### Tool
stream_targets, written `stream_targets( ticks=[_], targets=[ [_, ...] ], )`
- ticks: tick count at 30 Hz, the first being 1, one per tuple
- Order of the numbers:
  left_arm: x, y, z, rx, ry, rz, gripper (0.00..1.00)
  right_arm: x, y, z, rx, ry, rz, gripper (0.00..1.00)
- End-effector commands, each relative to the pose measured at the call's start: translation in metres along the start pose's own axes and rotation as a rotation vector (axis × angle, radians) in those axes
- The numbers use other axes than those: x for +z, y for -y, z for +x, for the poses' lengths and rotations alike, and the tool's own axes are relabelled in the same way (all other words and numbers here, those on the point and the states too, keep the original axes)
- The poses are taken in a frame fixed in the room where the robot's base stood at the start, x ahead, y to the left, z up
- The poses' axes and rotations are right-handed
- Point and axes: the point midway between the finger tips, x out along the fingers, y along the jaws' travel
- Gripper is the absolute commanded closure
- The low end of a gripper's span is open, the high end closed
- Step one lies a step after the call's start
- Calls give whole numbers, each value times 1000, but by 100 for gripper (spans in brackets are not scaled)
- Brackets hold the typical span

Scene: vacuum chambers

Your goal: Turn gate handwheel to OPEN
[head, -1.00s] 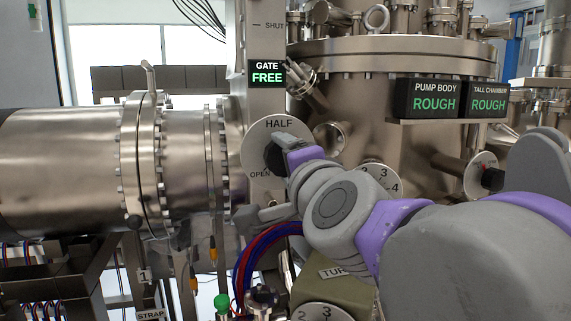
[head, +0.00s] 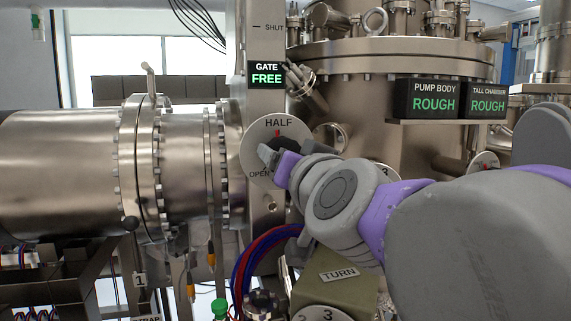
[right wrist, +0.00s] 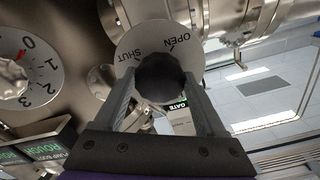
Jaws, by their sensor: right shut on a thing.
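The gate handwheel is a black knob (right wrist: 160,78) on a pale round dial plate (head: 252,140). The plate reads HALF at the top and OPEN at the lower left in the head view; in the right wrist view OPEN and SHUT show. A red pointer mark (head: 278,133) sits just under HALF. My right gripper (head: 271,160) is at the dial; the right wrist view shows its two fingers (right wrist: 160,88) on either side of the knob, shut on it. In the head view the gripper hides most of the knob. My left gripper is not in view.
A sign (head: 267,74) above the dial reads GATE FREE. Two displays read ROUGH: pump body (head: 430,98) and tall chamber (head: 487,99). A large steel pipe (head: 60,172) lies left.

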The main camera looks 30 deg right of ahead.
Motion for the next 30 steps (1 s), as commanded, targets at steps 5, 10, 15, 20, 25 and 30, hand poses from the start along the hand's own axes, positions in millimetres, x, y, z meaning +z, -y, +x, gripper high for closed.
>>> stream_targets(
  ticks=[5, 10, 15, 20, 25, 30],
  targets=[
    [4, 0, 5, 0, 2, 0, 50, 1, -1, 0, 0, 1, -167, 83],
    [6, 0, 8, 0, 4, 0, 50, 1, -1, 0, 0, 2, -328, 83],
    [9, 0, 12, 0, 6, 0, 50, 1, -2, 0, -1, 2, -491, 83],
    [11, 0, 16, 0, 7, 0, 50, 1, -2, 0, -1, 2, -641, 83],
    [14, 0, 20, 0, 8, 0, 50, 1, -2, 0, -2, 2, -804, 83],
    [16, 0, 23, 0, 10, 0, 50, 1, -2, 0, -2, 3, -964, 83]
  ],
)
